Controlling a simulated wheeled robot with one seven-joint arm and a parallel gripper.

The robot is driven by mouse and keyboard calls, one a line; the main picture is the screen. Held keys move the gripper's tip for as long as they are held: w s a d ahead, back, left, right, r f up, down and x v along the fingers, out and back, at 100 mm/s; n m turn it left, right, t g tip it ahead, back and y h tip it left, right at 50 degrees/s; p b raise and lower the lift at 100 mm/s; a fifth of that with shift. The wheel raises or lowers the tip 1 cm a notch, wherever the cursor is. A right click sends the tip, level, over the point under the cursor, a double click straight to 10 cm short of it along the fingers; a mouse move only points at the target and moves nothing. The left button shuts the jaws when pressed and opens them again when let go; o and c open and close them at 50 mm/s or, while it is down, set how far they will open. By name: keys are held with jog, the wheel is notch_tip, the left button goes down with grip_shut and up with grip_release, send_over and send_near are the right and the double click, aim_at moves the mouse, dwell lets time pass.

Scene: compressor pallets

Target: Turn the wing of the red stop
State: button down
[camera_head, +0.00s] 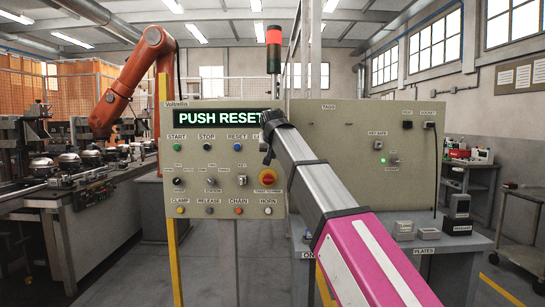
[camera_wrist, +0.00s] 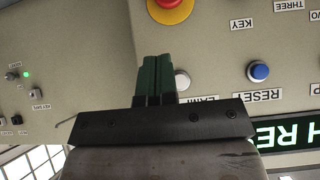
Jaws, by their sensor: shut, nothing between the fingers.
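The red stop (camera_head: 267,178) is a red knob on a yellow round plate at the right of the control panel (camera_head: 224,201). In the wrist view, which is upside down, the red stop (camera_wrist: 171,5) is cut off by the top edge, and its wing cannot be made out. My gripper (camera_head: 266,160) is in front of the panel, just above the stop in the head view. In the wrist view my gripper (camera_wrist: 157,57) has its two dark green fingers shut together and empty. The fingertips are apart from the stop, beside a white button (camera_wrist: 182,79).
A lit display (camera_head: 220,117) reads "PUSH RESET". A blue button (camera_wrist: 258,72) labelled RESET is near my gripper. Several buttons and knobs crowd the panel. A larger grey cabinet (camera_head: 340,125) adjoins it at right. A signal tower (camera_head: 273,45) shows a red top.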

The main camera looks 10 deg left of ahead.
send_over(268, 180)
jog(key=d, duration=0.2)
notch_tip(268, 180, down, 5)
jog(key=f, duration=0.3)
jog(key=shift+s, duration=0.25)
jog(key=shift+f, duration=0.55)
